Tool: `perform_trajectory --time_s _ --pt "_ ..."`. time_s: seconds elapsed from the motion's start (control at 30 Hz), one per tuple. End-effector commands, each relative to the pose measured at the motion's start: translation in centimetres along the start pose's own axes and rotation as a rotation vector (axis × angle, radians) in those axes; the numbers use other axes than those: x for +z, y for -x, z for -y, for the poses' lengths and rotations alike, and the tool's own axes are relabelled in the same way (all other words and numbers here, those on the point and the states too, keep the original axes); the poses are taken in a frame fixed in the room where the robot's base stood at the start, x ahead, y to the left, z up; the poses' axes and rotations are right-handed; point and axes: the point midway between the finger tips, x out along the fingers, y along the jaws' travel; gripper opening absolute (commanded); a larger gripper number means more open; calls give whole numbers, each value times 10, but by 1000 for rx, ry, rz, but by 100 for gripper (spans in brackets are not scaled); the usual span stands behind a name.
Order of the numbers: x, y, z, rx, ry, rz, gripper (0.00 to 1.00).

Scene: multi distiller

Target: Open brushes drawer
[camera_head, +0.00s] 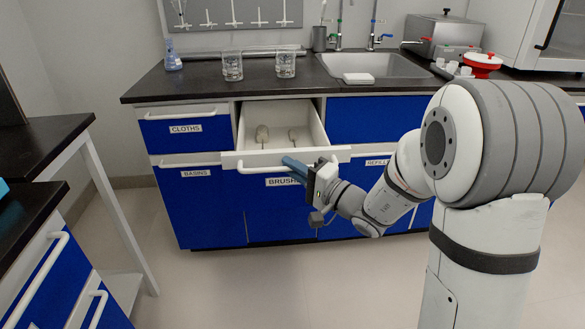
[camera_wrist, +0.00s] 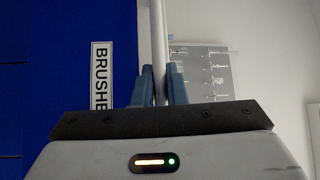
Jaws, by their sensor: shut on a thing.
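The brushes drawer (camera_head: 311,130) is pulled well out from the counter in the head view, with two brushes (camera_head: 262,133) lying inside. Its white bar handle (camera_head: 250,161) runs along the front, above a label that is partly hidden by my gripper. My gripper (camera_head: 292,167) is shut on that handle, toward its right half. In the wrist view the blue fingers (camera_wrist: 161,90) close on both sides of the white handle (camera_wrist: 158,40), and the label (camera_wrist: 102,75) shows to the left on the blue front.
Two glass beakers (camera_head: 232,66) stand on the dark countertop (camera_head: 190,82) behind the drawer, with a sink (camera_head: 372,66) to their right. The closed cloths drawer (camera_head: 170,130) is at left. A side table (camera_head: 42,137) stands at far left. Open floor lies in front.

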Motion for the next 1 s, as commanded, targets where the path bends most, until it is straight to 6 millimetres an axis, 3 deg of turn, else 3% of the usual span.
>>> perform_trajectory --time_s 0.07,0.1,0.37,0.67,1.0 --pt "1 0 -1 2 -2 3 0" --pt "1 0 -1 2 -1 2 13" --pt "0 0 0 1 0 0 33" --pt "-1 6 0 2 -1 -3 33" --pt "-2 60 0 2 -1 -5 33"
